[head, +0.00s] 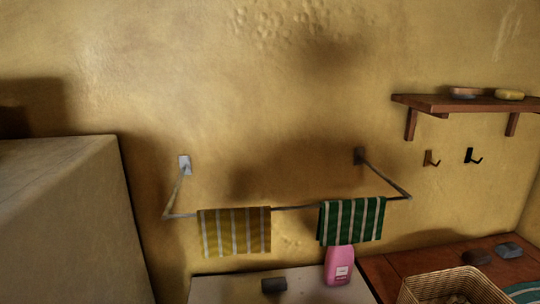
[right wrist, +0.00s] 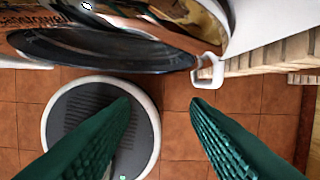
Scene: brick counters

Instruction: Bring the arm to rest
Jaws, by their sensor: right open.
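My right gripper (right wrist: 161,101) shows in the right wrist view as two green ridged fingers. They are spread wide apart with nothing between them, above a floor of reddish tiles (right wrist: 178,135). Neither arm nor gripper shows in the head view. My left gripper is in no view.
A wall rail (head: 295,207) carries a yellow striped towel (head: 235,232) and a green striped towel (head: 352,220). Below are a pink bottle (head: 339,266) and a wicker basket (head: 452,286). A wooden shelf (head: 470,104) is at right. A large dark glossy object (right wrist: 100,45) is close to the right gripper.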

